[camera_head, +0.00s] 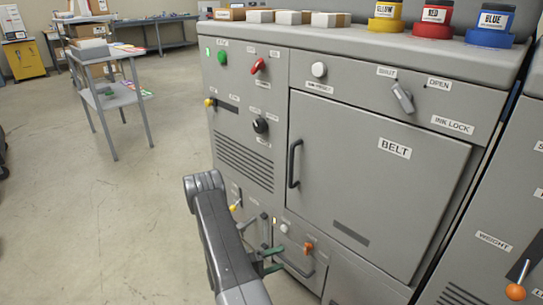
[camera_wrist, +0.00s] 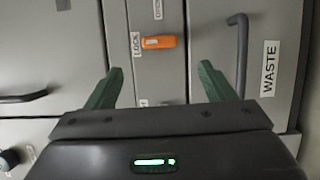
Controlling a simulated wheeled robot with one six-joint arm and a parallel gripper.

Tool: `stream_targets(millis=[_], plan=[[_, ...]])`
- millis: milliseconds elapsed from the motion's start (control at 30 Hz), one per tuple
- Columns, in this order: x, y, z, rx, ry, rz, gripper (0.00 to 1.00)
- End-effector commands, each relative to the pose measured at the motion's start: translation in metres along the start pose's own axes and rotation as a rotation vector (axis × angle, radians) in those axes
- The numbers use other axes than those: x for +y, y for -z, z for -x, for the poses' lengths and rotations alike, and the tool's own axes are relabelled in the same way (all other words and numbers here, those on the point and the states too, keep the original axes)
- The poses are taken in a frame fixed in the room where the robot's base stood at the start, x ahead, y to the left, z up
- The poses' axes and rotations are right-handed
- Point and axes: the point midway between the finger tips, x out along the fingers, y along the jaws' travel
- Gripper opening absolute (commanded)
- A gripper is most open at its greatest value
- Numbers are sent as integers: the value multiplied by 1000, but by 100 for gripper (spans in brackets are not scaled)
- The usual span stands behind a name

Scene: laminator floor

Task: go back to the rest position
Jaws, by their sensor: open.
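My gripper (camera_head: 275,259) is at the lower front of the grey machine (camera_head: 252,170), by the small lower panels. In the wrist view my gripper (camera_wrist: 160,82) shows two green fingers spread apart with nothing between them. An orange latch (camera_wrist: 158,42) marked LOCK lies just beyond the fingertips. The orange latch also shows in the head view (camera_head: 308,248), a little right of the fingers. I cannot tell whether a finger touches the machine front. My dark arm reaches in from the bottom of the head view.
The BELT door (camera_head: 372,180) is closed, with a dark handle (camera_head: 295,163). A dark handle (camera_wrist: 240,50) beside the WASTE label stands out right of the fingers. Ink tins, including a blue one (camera_head: 491,25), stand on top. A cart (camera_head: 108,98) stands left; floor (camera_head: 100,220) is clear.

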Motion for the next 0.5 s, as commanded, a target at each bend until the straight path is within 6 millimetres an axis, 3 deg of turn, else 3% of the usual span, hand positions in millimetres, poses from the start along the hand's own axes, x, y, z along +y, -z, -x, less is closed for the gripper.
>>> stream_targets(millis=[300,500], plan=[[-2,-1,-64,-5,-1,-1,76],[-1,-1,-91,-4,0,-1,76]])
